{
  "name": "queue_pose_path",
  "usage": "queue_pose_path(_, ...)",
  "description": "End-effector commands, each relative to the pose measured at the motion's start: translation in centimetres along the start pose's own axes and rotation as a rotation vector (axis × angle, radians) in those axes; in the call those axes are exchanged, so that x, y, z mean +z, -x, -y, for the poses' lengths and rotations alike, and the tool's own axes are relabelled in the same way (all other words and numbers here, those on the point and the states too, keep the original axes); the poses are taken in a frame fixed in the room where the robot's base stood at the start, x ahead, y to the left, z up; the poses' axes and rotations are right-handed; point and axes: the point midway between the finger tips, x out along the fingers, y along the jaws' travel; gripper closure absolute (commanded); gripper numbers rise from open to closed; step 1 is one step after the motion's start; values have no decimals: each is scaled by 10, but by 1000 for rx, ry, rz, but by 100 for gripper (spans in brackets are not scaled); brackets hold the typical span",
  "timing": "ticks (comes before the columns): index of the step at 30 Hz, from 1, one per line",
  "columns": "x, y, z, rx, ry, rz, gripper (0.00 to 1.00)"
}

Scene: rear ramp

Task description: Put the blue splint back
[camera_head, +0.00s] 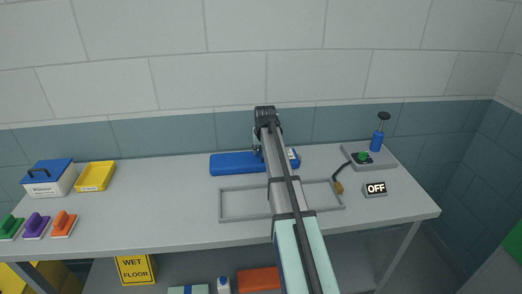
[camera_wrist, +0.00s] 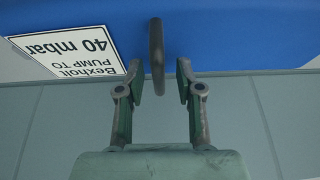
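The blue splint (camera_head: 232,164) lies flat on the grey table, behind a rectangular grey frame (camera_head: 222,206); my arm hides its middle. In the wrist view the splint's blue face (camera_wrist: 240,35) fills the top, with a white label (camera_wrist: 72,52) reading "Bexholt PUMP TO 40 mbar". A dark upright loop or handle (camera_wrist: 156,55) stands out from it. My gripper (camera_wrist: 160,82) is open, its fingertips on either side of the handle's lower end, with gaps visible on both sides. In the head view the fingers are mostly hidden by my arm.
At right, a grey base holds a blue pump (camera_head: 378,140) and green knob; its hose ends in a brass fitting (camera_head: 339,187) by the frame. An OFF display (camera_head: 375,189) stands nearby. A yellow tray (camera_head: 95,176), a white-blue box (camera_head: 48,183) and coloured brushes are at left.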

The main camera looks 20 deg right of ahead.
Motion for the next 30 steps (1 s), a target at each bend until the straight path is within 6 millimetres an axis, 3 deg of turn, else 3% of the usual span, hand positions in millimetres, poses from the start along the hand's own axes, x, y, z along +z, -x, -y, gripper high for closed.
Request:
queue_pose_path(11,0,9,0,0,0,-1,64)
queue_pose_path(30,0,109,0,0,-1,-2,64)
